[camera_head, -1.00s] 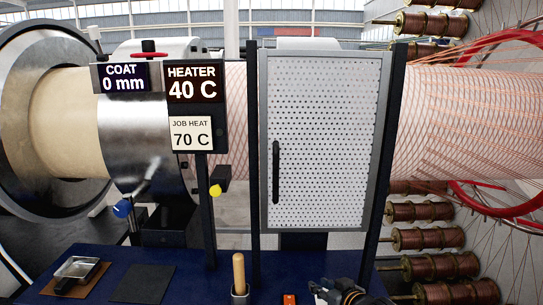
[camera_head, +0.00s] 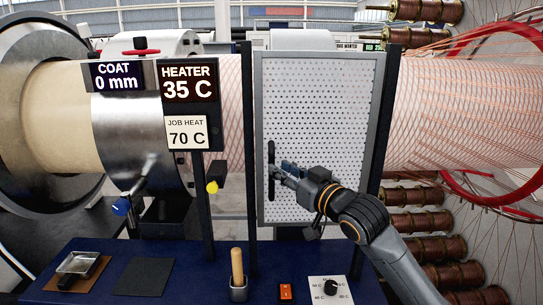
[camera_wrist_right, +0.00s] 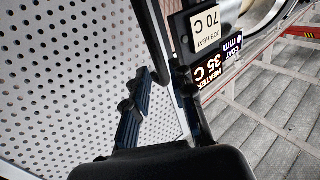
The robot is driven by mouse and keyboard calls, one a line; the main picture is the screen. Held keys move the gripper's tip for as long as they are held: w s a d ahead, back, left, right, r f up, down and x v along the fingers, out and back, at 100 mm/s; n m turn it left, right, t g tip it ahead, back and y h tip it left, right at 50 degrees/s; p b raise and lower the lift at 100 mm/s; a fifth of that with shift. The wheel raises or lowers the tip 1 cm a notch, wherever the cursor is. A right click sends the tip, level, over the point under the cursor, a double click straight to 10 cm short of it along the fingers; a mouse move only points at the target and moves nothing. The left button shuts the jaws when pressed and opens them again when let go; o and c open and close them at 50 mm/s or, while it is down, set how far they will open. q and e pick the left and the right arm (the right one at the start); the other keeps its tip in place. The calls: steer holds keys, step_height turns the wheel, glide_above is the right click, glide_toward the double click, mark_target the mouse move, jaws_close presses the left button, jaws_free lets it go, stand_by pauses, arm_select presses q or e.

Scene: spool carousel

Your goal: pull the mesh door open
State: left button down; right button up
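The mesh door (camera_head: 320,110) is a white perforated panel in a grey frame and looks shut between two dark posts. Its black upright handle (camera_head: 271,160) is on the door's left side. My left gripper is out of view.
A blue bench (camera_head: 190,262) below holds a wooden-handled tool in a cup (camera_head: 238,275), a dial plate (camera_head: 330,290) and an orange switch (camera_head: 286,292). Display signs (camera_head: 188,90) stand left of the door. Copper spools (camera_head: 415,222) stand at the right.

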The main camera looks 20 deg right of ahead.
steer(key=p+x, duration=0.1)
steer(key=x, duration=0.4)
jaws_close()
